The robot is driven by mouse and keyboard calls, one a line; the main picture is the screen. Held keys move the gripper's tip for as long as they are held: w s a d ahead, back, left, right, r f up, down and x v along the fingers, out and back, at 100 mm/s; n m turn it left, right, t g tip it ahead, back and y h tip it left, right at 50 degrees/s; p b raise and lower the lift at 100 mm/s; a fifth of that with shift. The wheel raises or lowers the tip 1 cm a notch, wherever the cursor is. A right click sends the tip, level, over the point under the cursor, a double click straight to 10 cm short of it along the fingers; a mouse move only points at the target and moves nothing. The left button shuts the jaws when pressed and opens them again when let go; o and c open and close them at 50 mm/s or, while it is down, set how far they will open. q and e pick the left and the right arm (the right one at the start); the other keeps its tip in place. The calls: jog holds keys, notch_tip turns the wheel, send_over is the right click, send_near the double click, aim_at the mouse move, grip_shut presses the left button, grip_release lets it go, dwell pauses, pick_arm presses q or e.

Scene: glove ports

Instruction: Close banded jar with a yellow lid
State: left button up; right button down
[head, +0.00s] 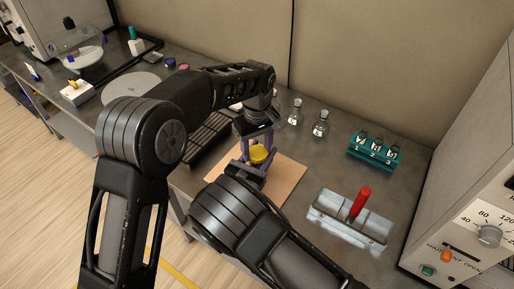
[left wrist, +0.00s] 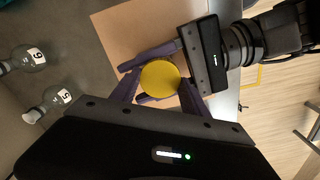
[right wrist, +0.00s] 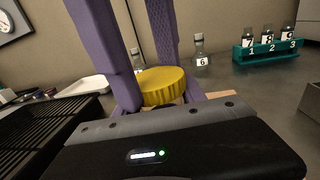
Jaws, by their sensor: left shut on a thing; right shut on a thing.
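The yellow lid (head: 258,153) is level above the tan board, and it also shows in the left wrist view (left wrist: 160,78) and the right wrist view (right wrist: 163,86). My left gripper (head: 257,149) points down from above, its purple fingers shut on the lid's sides. My right gripper (left wrist: 152,76) comes in from the side, just below the lid, with its fingers shut around what stands under it. That is where the banded jar is; its body and bands are hidden by lid and fingers. I cannot tell whether the lid is seated on the jar.
The tan board (head: 289,182) lies under the grippers. Flasks (head: 320,126) stand behind it. A teal rack (head: 373,152) with bottles is at the back right. A grey tray (head: 322,213) with a red-handled thing stands right. A black slotted rack (head: 208,138) lies left.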

pick_arm(q)
jog(key=shift+r, duration=0.2)
jog(key=shift+r, duration=0.15)
dwell(1.1)
jog(key=shift+s+a+f, duration=0.1)
jog(key=shift+a+f, duration=0.05)
jog(key=shift+f, duration=0.8)
dwell(0.9)
jog(key=o, duration=1.3)
jog(key=shift+a, duration=0.1)
notch_tip(320, 180, up, 5)
jog(key=shift+f, duration=0.1)
jog(key=shift+d, duration=0.2)
jog(key=shift+c, duration=0.5)
